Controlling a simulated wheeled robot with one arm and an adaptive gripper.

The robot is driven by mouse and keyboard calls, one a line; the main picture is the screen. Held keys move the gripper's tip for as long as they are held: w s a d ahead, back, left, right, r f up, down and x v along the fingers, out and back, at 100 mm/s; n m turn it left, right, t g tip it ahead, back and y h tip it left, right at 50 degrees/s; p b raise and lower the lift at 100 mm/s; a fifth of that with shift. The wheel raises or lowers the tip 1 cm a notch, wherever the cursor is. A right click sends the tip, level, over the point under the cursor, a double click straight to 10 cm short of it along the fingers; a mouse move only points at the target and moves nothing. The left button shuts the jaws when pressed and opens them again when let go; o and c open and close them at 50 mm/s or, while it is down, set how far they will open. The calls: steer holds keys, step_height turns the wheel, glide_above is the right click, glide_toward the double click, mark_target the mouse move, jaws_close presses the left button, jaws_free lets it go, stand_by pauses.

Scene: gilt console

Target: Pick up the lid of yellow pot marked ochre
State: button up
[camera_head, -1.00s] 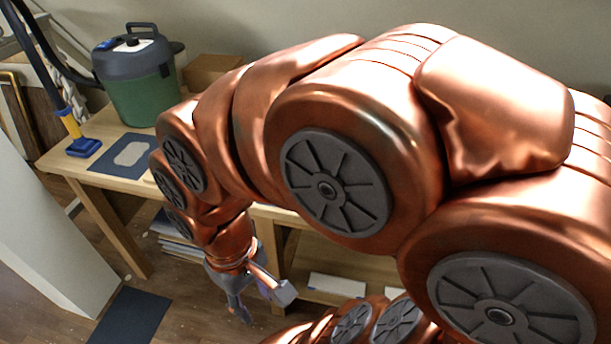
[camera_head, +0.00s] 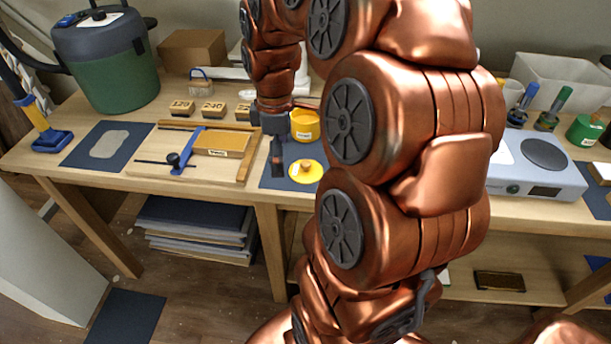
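The yellow pot (camera_head: 305,128) stands on the wooden table with a small label on its front that is too small to read. Its yellow lid (camera_head: 315,175), a round disc with a small brownish knob, lies apart from the pot, in front of it on a dark blue mat (camera_head: 270,181). My gripper (camera_head: 277,172) points down over the mat, just left of the lid and apart from it in the picture. Its fingers are seen edge-on, so their opening does not show. My arm hides the table right of the pot and lid.
Left of my gripper lies a wooden tray (camera_head: 243,168) with blue and dark tools. Blocks marked 120 (camera_head: 182,107) and 240 (camera_head: 213,109) stand behind it. A green canister vacuum (camera_head: 112,70) is at far left. A grey scale (camera_head: 540,165) and green pot (camera_head: 585,130) stand right.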

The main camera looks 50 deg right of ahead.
steer(key=n+b, duration=0.1)
steer(key=n, duration=0.1)
glide_above(305, 163)
steer(key=shift+s+d+f, duration=0.1)
steer(key=shift+d+f, duration=0.1)
steer(key=shift+f, duration=0.4)
steer(key=shift+s+d+f, duration=0.1)
steer(key=shift+d+f, duration=0.1)
steer(key=shift+f, duration=0.4)
steer(key=shift+d+f, duration=0.15)
steer(key=shift+d, duration=0.1)
steer(key=shift+f, duration=1.25)
steer(key=shift+a+f, duration=0.25)
steer(key=shift+f, duration=0.15)
steer(key=shift+w+a+f+p, duration=0.1)
steer(key=shift+a+f+p, duration=0.2)
steer(key=shift+f, duration=0.8)
steer(key=shift+w+a+f+p, duration=0.1)
steer(key=shift+f+p, duration=0.25)
steer(key=shift+f, duration=0.7)
jaws_close()
